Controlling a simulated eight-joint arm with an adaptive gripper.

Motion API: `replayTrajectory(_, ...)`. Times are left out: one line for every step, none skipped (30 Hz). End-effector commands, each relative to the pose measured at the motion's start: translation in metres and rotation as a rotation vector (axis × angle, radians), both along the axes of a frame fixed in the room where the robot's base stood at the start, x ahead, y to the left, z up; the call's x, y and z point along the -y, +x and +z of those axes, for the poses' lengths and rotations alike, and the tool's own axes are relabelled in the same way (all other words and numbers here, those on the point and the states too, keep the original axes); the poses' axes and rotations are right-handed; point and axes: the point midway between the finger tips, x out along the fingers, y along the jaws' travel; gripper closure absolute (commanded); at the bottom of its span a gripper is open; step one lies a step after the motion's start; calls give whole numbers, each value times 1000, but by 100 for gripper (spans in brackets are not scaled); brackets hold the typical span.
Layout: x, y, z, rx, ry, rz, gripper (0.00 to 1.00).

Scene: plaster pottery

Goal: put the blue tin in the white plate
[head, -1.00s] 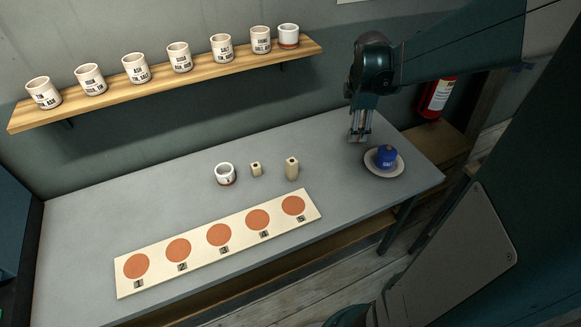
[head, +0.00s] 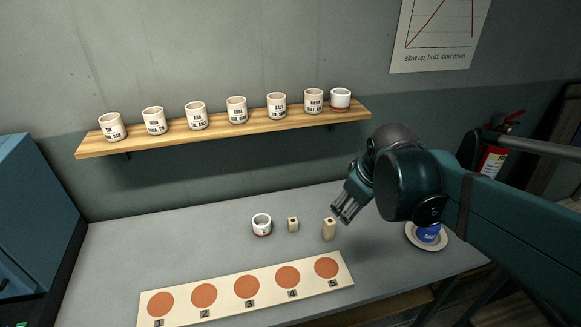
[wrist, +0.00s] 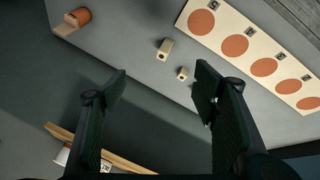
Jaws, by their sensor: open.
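The blue tin (head: 428,233) stands upright on the white plate (head: 412,242) at the right end of the table; its top is partly hidden behind my arm. My gripper (head: 343,213) is open and empty, above the table to the left of the plate, near the tall beige block. In the wrist view, the two fingers of my gripper (wrist: 160,84) are spread wide with nothing between them. The tin and plate do not show in the wrist view.
A white cup (head: 261,225), a small beige block (head: 293,224) and a taller beige block (head: 329,230) stand mid-table. A board with numbered orange discs (head: 217,305) lies in front. A wall shelf (head: 230,137) holds several labelled cups.

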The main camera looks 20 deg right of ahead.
Motion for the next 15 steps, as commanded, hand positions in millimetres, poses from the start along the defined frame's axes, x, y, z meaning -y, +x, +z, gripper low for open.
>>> replayTrajectory(-10, -7, 1, 16, 18, -21, 40)
replayTrajectory(-15, -9, 2, 25, 31, -38, 40)
replayTrajectory(-22, -14, 2, 37, 49, -60, 40)
replayTrajectory(-26, -17, 3, 46, 62, -76, 40)
replayTrajectory(-31, -20, 3, 56, 76, -92, 40)
replayTrajectory(-38, -24, 4, 68, 93, -113, 40)
replayTrajectory(-42, -28, 4, 77, 107, -130, 40)
replayTrajectory(-47, -31, 4, 85, 121, -145, 40)
replayTrajectory(-53, -35, 4, 96, 140, -166, 40)
replayTrajectory(-57, -39, 5, 105, 155, -181, 40)
replayTrajectory(-61, -42, 5, 112, 170, -198, 40)
replayTrajectory(-67, -47, 4, 123, 190, -218, 40)
replayTrajectory(-71, -50, 4, 131, 205, -233, 40)
replayTrajectory(-75, -53, 4, 138, 219, -248, 40)
replayTrajectory(-80, -57, 4, 147, 238, -266, 40)
